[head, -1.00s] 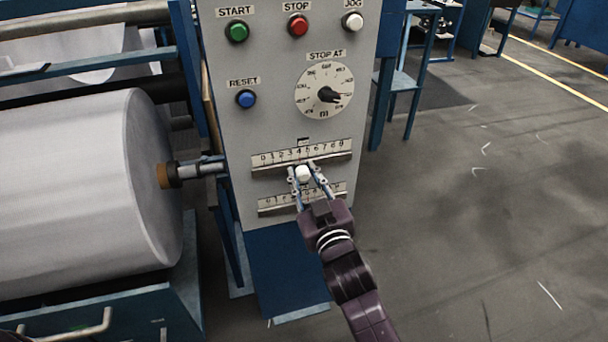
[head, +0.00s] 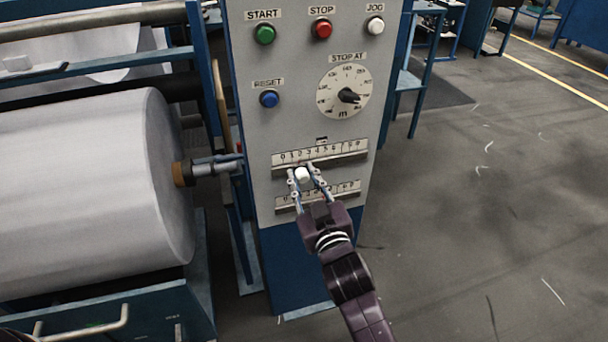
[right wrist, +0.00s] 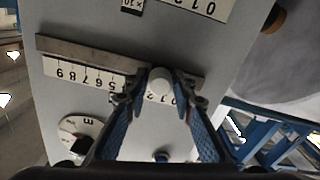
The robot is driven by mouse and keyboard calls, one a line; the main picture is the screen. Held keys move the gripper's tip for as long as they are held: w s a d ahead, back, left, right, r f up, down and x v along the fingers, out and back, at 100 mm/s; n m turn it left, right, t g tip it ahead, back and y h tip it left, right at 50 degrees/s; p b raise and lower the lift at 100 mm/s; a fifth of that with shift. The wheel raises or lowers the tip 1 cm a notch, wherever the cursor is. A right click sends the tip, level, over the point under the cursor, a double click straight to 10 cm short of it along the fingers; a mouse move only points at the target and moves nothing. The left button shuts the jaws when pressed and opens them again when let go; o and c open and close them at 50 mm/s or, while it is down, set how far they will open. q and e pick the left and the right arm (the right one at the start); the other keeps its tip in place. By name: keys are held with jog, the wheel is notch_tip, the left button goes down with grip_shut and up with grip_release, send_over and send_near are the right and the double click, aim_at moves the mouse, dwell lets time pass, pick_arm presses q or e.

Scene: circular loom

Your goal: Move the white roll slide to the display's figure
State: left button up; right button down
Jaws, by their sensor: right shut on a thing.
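The white slide knob (head: 303,174) sits on the upper slide rail (head: 345,163) of the grey panel, near the 2 of its 0-to-9 scale. It also shows in the right wrist view (right wrist: 160,82). My right gripper (head: 304,178) is shut on this knob, one finger on each side. A second scale (head: 345,190) lies below, partly hidden by the gripper. My left gripper is not in view.
Above are green START (head: 264,34), red STOP (head: 321,29), white JOG (head: 375,26) and blue RESET (head: 269,99) buttons, and the STOP AT dial (head: 344,91). A big white roll (head: 90,190) stands left of the panel. The floor at right is free.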

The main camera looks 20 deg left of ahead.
jog(key=shift+w+d, duration=0.15)
jog(key=shift+d, duration=0.05)
jog(key=c, duration=1.7)
grip_release()
jog(key=v, duration=1.2)
